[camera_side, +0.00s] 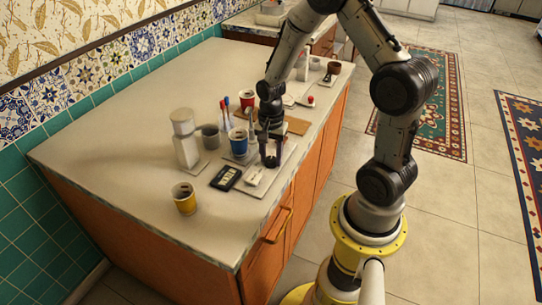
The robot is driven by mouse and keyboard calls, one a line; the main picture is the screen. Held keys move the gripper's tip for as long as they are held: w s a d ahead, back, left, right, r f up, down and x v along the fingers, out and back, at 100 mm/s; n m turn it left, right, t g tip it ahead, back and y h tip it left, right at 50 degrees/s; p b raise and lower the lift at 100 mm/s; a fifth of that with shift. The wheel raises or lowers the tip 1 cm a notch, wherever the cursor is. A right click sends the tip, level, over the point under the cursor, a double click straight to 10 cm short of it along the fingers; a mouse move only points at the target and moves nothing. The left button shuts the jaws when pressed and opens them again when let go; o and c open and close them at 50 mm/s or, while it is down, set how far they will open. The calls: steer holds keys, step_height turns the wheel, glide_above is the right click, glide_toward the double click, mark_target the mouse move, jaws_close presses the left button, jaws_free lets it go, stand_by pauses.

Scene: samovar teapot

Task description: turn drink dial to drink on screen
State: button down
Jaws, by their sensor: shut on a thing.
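The small black screen (226,177) lies on the counter, left of my gripper. It carries pale lettering that is too small to read for certain. A pale panel (263,189) sits to the right of the screen, with a small white piece (255,176) on it. My gripper (270,161) points down at the panel's back part, its fingers low over it. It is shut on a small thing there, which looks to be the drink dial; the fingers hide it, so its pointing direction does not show.
A yellow cup (185,199) stands at the front left. A blue cup (238,142), a grey cup (211,137), a white dispenser-like tower (185,140) and a red cup (247,97) stand behind. The counter's left part (110,150) is clear.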

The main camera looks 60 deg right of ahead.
mark_target(271, 159)
steer(key=shift+c, duration=2)
jaws_free()
step_height(271, 159, up, 14)
steer(key=shift+f, duration=0.1)
